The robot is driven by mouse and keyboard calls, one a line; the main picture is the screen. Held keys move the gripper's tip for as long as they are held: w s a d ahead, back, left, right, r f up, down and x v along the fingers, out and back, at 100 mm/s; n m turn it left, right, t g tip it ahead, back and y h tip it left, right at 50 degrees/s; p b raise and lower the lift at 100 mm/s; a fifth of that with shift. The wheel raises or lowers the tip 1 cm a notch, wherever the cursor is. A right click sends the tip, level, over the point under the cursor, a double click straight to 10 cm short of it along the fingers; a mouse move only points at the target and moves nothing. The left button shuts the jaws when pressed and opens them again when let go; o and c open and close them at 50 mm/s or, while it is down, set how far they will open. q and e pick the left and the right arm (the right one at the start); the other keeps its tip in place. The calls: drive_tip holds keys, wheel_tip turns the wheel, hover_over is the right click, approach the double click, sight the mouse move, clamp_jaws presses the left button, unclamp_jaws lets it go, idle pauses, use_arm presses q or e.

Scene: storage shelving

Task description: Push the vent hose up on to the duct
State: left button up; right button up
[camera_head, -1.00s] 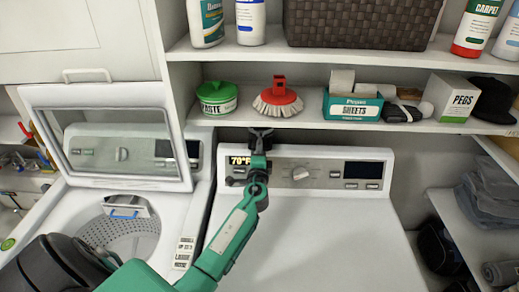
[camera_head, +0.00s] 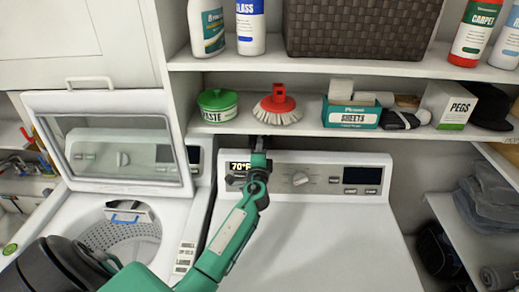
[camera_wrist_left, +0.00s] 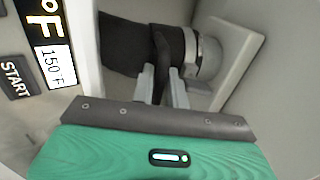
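The vent hose (camera_wrist_left: 125,42) is black and lies level in the left wrist view, running in from the left. Its right end meets a pale ring (camera_wrist_left: 190,50) at the duct (camera_wrist_left: 211,56), a short grey stub on a pale wall plate (camera_wrist_left: 238,62). I cannot tell how far the hose overlaps the duct. My left gripper (camera_wrist_left: 163,75) has its fingers close on both sides of a dark upright strip on the hose. In the head view the gripper (camera_head: 260,143) reaches behind the dryer's panel, and hose and duct are hidden. My right gripper is out of view.
The dryer's control panel (camera_head: 320,178) stands in front of the gripper. Just above is a shelf (camera_head: 310,127) with a green tub (camera_head: 217,105), a red brush (camera_head: 278,104) and a sheets box (camera_head: 351,114). The open washer lid (camera_head: 115,150) is to the left.

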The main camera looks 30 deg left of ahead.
use_arm(q)
drive_tip(key=shift+s+f, duration=0.1)
drive_tip(key=b+v, duration=0.5)
drive_tip(key=v, duration=0.8)
drive_tip(key=shift+s+d, duration=0.25)
drive_tip(key=shift+d, duration=0.05)
